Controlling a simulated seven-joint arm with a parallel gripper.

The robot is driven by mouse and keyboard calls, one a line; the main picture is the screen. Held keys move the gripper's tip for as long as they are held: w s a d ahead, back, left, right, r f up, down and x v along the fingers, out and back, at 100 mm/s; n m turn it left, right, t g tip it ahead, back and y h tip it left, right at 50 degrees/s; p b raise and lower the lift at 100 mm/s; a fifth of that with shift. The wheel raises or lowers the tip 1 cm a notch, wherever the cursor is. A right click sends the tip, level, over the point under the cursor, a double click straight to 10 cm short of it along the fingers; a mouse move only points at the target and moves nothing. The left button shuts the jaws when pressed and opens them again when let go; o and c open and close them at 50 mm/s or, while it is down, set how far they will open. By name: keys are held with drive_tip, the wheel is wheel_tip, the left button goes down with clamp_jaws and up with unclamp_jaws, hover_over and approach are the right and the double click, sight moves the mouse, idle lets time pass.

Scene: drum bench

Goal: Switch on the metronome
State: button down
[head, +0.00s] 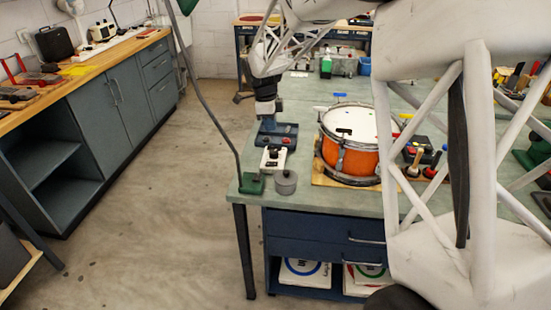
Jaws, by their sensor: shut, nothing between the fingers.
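A small white box with a dark top or knob (273,158) stands near the left front corner of the bench; it may be the metronome, but it is too small to be sure. Just behind it lies a blue tray-like unit (288,138) with small red and light details. My gripper (268,126) points down over the left part of this blue unit, behind the white box. Its fingers are small in the picture and look closed, with nothing seen in them. I cannot tell whether the fingertips touch the blue unit. No switch shows clearly.
A grey round tin (285,182) and a green lamp base (251,184) stand at the front corner. An orange drum (348,158) on a wooden board is to the right. The lamp's thin post rises left of my gripper. My arm hides part of the right side.

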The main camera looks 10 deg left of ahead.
sight(276, 163)
idle(0.4)
drive_tip(key=f, duration=0.4)
drive_tip(key=d+f, duration=0.1)
drive_tip(key=f, duration=0.9)
drive_tip(key=shift+d, duration=0.3)
